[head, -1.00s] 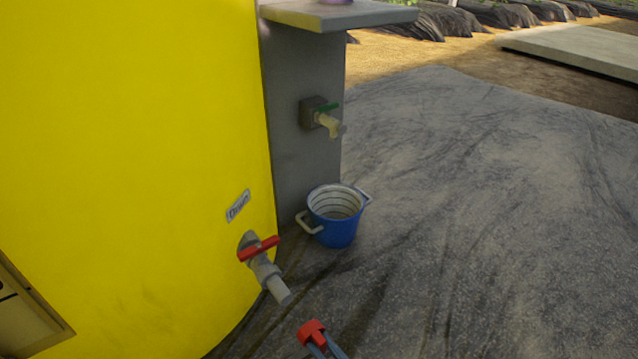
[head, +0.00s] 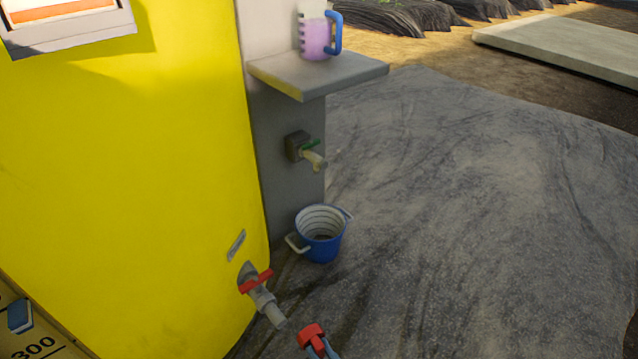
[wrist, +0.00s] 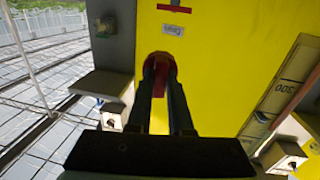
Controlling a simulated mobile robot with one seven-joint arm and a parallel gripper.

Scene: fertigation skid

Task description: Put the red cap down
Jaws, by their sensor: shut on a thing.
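The red cap (head: 311,336) shows at the bottom of the head view, at the tips of my gripper (head: 318,348). It also shows in the wrist view (wrist: 160,66), between the fingertips. My gripper is shut on the cap and holds it up in front of the yellow tank (head: 130,190). The drain valve (head: 262,297), with a red handle and a grey outlet, is just up and left of the cap in the head view. The cap appears apart from the outlet. Most of my arm is out of the head view.
A grey shelf (head: 320,72) above holds a jug of pink liquid (head: 316,38). A scale board (head: 50,350) is at lower left. The ground sheet (head: 470,220) at right is clear.

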